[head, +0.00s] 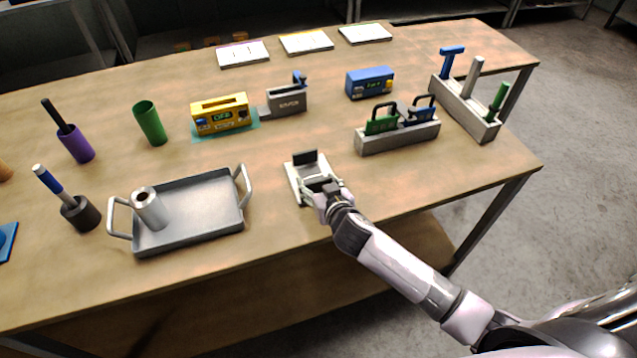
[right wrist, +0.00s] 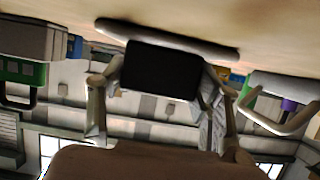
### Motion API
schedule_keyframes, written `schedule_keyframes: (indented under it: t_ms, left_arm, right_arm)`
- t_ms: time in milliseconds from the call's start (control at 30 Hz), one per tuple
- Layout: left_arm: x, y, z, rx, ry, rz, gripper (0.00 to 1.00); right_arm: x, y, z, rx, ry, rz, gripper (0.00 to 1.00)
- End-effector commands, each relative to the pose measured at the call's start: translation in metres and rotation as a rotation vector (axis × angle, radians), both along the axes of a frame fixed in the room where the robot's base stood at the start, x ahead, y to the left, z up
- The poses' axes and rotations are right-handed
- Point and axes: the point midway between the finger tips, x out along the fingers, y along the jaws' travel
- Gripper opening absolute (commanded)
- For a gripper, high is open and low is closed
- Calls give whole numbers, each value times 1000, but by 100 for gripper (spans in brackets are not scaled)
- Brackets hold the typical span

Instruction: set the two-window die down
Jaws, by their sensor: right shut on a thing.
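A dark flat block (head: 305,157) stands at the far end of a pale plate (head: 292,181) on the table. The same block shows in the right wrist view (right wrist: 160,68), between the fingertips. I take it for the two-window die, but I see no windows on it. My right gripper (head: 322,184) is low over the pale plate and shut on the block. Its fingers meet the left and right edges in the right wrist view. I cannot tell whether the block touches the plate. My left gripper is not in view.
A grey tray (head: 190,242) with a metal roll (head: 150,209) stands left. A grey rack (head: 398,138) with a green die (head: 381,123) and a blue die (head: 421,115) stands right. Yellow (head: 220,113) and blue boxes (head: 370,82) stand behind. Table in front of the rack is clear.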

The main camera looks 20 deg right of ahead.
Motion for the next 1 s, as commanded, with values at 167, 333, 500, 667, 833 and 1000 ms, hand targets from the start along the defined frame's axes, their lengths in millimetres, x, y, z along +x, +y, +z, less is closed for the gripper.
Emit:
schedule_keyframes:
  t_ms: [167, 333, 500, 667, 833, 1000]
  left_arm:
    - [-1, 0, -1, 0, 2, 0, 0]
    - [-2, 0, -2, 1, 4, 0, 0]
    - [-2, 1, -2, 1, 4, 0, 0]
    - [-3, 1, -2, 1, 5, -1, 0]
    - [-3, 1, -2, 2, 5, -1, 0]
    - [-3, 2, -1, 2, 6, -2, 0]
  right_arm:
    - [1, 0, 2, 1, -4, 1, 15]
    - [0, 0, -2, 1, 0, 0, 63]
    - [0, 0, -2, 0, 0, 0, 75]
    - [0, 0, -2, 0, 0, 0, 79]
    - [0, 0, -1, 0, 0, 0, 79]
    - [-6, 0, 2, 1, 0, 1, 79]
